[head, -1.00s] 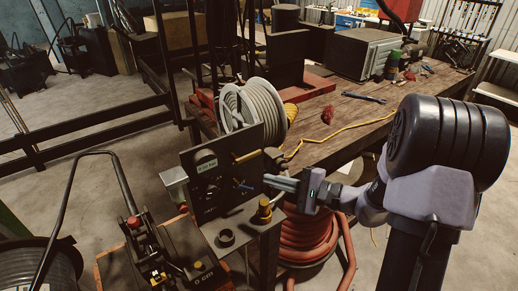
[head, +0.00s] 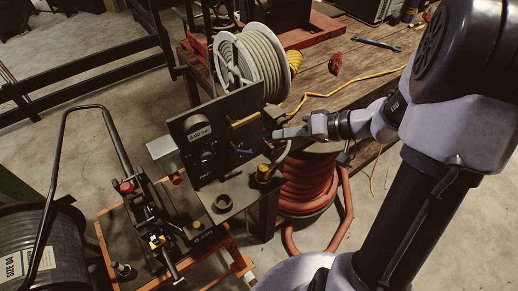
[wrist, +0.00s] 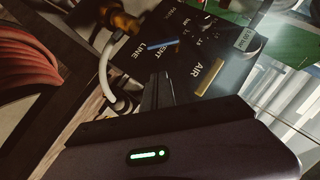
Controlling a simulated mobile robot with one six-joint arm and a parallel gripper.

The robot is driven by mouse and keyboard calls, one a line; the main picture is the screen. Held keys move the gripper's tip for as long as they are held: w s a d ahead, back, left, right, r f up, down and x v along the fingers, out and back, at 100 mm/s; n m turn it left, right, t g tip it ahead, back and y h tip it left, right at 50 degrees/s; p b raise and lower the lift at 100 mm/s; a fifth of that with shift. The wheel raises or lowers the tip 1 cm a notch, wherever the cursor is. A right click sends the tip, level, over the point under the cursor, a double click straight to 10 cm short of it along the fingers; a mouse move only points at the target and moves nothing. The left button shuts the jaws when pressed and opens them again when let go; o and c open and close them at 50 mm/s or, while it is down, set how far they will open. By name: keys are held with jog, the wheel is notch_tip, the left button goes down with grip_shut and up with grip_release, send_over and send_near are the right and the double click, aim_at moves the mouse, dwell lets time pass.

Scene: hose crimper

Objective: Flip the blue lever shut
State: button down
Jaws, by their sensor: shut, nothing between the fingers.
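The blue lever (head: 243,151) is a thin handle on the front of a dark upright control panel (head: 205,165), below a yellow lever (head: 245,120). In the wrist view the blue lever (wrist: 163,45) lies just past my fingertips, near lettering that reads VENT and LINE. The yellow lever (wrist: 207,78) is beside the word AIR. My gripper (head: 277,133) is shut and empty, just right of the panel's edge, at a height between the two levers. Its closed fingers (wrist: 157,88) point at the panel. I see no clear contact with the blue lever.
A brass-coloured fitting (head: 264,173) stands on the ledge below my gripper. A pale hose reel (head: 250,62) sits on the wooden bench behind the panel, and red hose (head: 308,190) is coiled below. A crimper with a long bent handle (head: 125,165) stands at left.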

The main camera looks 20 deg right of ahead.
jog(key=w+a+f+b, duration=0.1)
jog(key=a+f+b, duration=0.1)
jog(key=a+f, duration=0.3)
jog(key=shift+w+a+f, duration=0.25)
jog(key=shift+w+a, duration=0.15)
jog(key=shift+a, duration=0.15)
jog(key=shift+d, duration=0.1)
